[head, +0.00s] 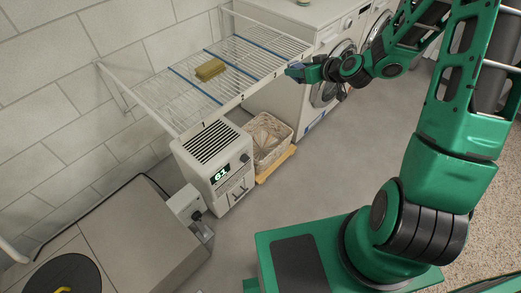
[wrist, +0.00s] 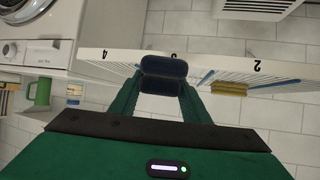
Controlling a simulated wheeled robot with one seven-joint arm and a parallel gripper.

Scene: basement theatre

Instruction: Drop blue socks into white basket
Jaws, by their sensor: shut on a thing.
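My gripper (head: 296,71) is at the front edge of the drying rack in the head view. In the wrist view my gripper (wrist: 162,88) is shut on a rolled dark blue bundle, the blue socks (wrist: 163,68). Only a small dark bluish tip of the socks (head: 289,71) shows in the head view. The white basket (head: 286,150), with a pale lining, stands low on a yellowish wooden base, below and left of my gripper. I cannot make out the basket in the wrist view.
The white wire rack (head: 165,98) with blue bars juts from the wall, holding a yellow block (head: 210,69). A white dehumidifier (head: 215,165) stands left of the basket. White washing machines (head: 315,95) stand behind. The grey floor (head: 310,165) is clear in front.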

